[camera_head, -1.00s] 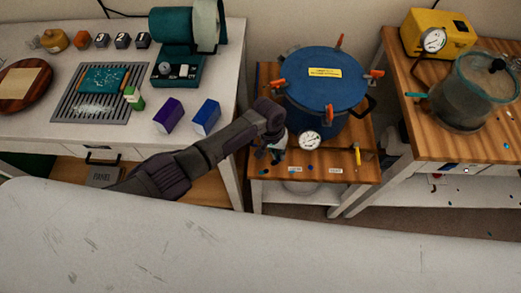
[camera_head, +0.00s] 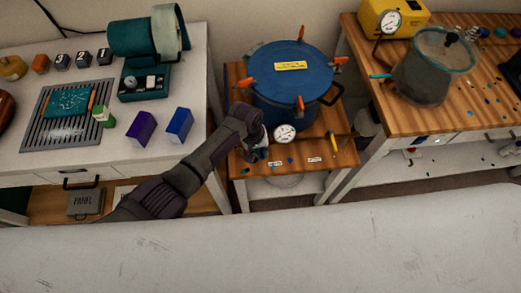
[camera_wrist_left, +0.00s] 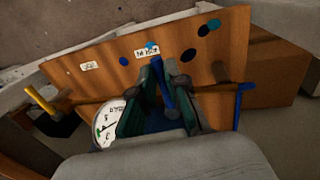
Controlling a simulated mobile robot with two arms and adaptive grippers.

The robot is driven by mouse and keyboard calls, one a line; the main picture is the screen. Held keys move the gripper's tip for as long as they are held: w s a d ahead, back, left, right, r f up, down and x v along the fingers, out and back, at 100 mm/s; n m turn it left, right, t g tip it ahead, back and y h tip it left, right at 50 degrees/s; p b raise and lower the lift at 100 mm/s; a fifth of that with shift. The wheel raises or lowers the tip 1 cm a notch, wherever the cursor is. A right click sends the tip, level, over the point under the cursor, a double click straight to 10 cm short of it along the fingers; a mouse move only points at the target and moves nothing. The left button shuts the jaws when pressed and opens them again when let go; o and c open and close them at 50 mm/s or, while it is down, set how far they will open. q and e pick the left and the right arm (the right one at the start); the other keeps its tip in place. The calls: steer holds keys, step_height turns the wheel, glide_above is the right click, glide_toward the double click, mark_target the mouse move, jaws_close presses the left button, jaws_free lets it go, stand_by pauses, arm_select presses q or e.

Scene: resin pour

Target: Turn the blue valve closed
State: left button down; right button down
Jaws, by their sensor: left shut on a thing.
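The blue pressure pot (camera_head: 292,75) with orange clamps stands on a small wooden stand (camera_head: 240,166). A round white gauge (camera_head: 284,134) sits at its front and also shows in the left wrist view (camera_wrist_left: 108,122). My left gripper (camera_head: 256,153) is beside the gauge, on its left. In the left wrist view my left gripper (camera_wrist_left: 161,84) is shut around a narrow blue handle (camera_wrist_left: 167,96), which I take as the blue valve. The fingers hide part of it, so its exact angle is unclear. My right gripper is out of view.
A yellow-handled valve (camera_head: 333,138) stands right of the gauge. Another blue piece (camera_wrist_left: 239,105) shows at the pipe's right end in the wrist view. Labels and blue spots lie on the stand's front. A bench with blocks is left; a wooden table (camera_head: 400,118) is right.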

arm_select(q)
steer(key=c, duration=1.2)
jaws_free()
steer(key=shift+w, duration=0.1)
step_height(320, 180, up, 12)
steer(key=a, duration=0.2)
steer(key=shift+a, duration=0.15)
steer(key=shift+f, duration=0.15)
